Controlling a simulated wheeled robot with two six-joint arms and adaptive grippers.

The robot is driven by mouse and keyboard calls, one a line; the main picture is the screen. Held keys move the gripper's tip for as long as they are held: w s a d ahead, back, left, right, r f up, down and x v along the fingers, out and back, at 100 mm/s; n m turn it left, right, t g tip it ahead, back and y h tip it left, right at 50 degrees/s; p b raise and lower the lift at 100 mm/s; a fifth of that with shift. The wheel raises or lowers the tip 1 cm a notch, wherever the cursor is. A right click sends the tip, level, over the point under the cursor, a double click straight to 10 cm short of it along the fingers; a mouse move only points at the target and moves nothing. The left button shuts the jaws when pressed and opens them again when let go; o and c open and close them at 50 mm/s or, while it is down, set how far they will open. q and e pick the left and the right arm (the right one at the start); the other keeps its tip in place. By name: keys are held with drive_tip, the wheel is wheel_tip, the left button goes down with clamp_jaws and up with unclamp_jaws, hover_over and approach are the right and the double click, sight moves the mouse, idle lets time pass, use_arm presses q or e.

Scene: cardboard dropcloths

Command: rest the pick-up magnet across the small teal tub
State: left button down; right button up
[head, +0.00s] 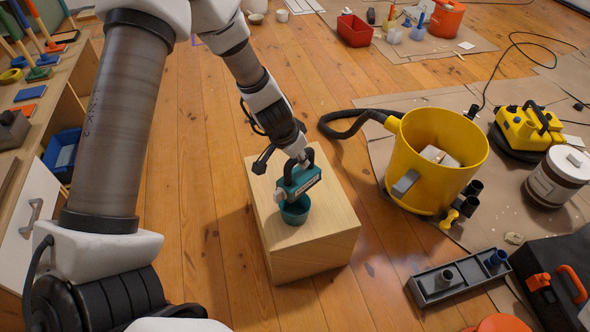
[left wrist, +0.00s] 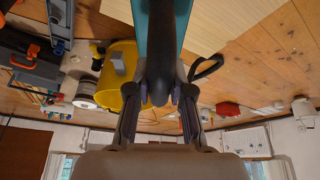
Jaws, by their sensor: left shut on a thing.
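The pick-up magnet (head: 302,184) is a teal bar with a black handle. My left gripper (head: 302,160) is shut on its handle from above. In the left wrist view the fingers of the left gripper (left wrist: 160,92) close on the black handle, with the teal magnet body (left wrist: 142,30) beyond. The small teal tub (head: 294,211) stands upright on a pale wooden block (head: 325,232). The magnet is over the tub's mouth in the head view and hides part of its rim. I cannot tell whether they touch. My right gripper is not in view.
A yellow vacuum drum (head: 412,170) with a black hose stands right of the block. A grey tray (head: 455,282) and a dark toolbox (head: 555,270) lie at the lower right. A workbench (head: 45,125) runs along the left. Floor left of the block is clear.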

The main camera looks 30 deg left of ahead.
sight(294, 180)
use_arm(q)
drive_tip(key=shift+a+f, duration=0.55)
drive_tip(key=shift+f, duration=0.15)
drive_tip(key=shift+a, duration=0.1)
drive_tip(key=shift+s, duration=0.1)
drive_tip(key=shift+f+b, duration=3.45)
drive_tip(key=shift+f, duration=0.4)
drive_tip(key=c, duration=1)
unclamp_jaws()
drive_tip(key=shift+o, duration=0.2)
drive_tip(key=v, duration=1.2)
